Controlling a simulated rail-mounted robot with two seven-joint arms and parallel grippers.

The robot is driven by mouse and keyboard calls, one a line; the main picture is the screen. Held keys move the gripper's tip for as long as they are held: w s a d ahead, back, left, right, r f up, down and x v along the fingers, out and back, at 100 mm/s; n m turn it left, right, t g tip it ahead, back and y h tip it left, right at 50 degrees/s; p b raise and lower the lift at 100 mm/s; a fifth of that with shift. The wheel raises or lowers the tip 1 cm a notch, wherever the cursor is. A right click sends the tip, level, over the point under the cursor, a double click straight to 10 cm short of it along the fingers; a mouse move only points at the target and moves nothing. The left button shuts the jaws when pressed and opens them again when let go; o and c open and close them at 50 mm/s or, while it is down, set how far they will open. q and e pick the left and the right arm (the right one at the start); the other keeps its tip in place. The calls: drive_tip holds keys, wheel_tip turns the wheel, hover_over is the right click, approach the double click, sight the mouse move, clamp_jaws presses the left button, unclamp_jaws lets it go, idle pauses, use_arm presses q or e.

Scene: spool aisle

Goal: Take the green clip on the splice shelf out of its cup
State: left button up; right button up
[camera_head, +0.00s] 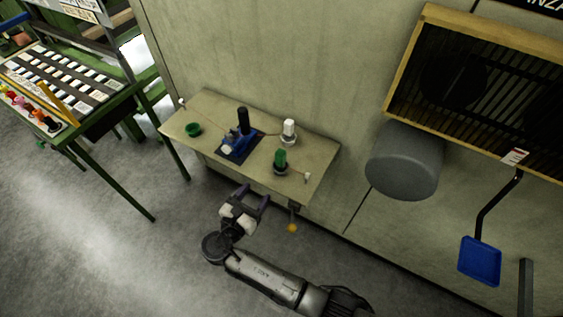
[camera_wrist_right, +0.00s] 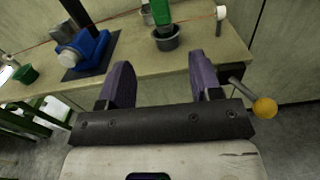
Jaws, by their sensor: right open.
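The green clip (camera_head: 281,156) stands upright in a dark grey cup (camera_head: 281,169) near the front right of the splice shelf (camera_head: 208,107). In the right wrist view the green clip (camera_wrist_right: 162,14) rises from its cup (camera_wrist_right: 166,40), and its top is cut off by the frame edge. My right gripper (camera_head: 254,193) is open and empty, in front of the shelf edge and apart from the cup. In the right wrist view its two purple fingers (camera_wrist_right: 160,78) frame the space below the cup. My left gripper is not in view.
A blue splicing device (camera_head: 240,142) on a dark mat, a green cup (camera_head: 193,130) and a white item in a cup (camera_head: 289,130) share the shelf. An orange ball knob (camera_wrist_right: 264,108) sticks out below the shelf front. A grey drum (camera_head: 404,165) is at right.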

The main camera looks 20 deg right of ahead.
sight(278, 163)
drive_tip(key=shift+n, duration=0.3)
drive_tip(key=b+x, duration=0.1)
drive_tip(key=x, duration=0.6)
drive_tip(key=shift+d, duration=0.1)
drive_tip(key=shift+x, duration=0.85)
drive_tip(key=b+x, duration=0.1)
drive_tip(key=x, duration=0.3)
drive_tip(key=shift+d, duration=0.25)
drive_tip(key=shift+w+d+r, duration=0.15)
drive_tip(key=shift+w+d, duration=0.15)
drive_tip(key=shift+d, duration=0.05)
drive_tip(key=shift+a, duration=0.1)
drive_tip(key=c, duration=1)
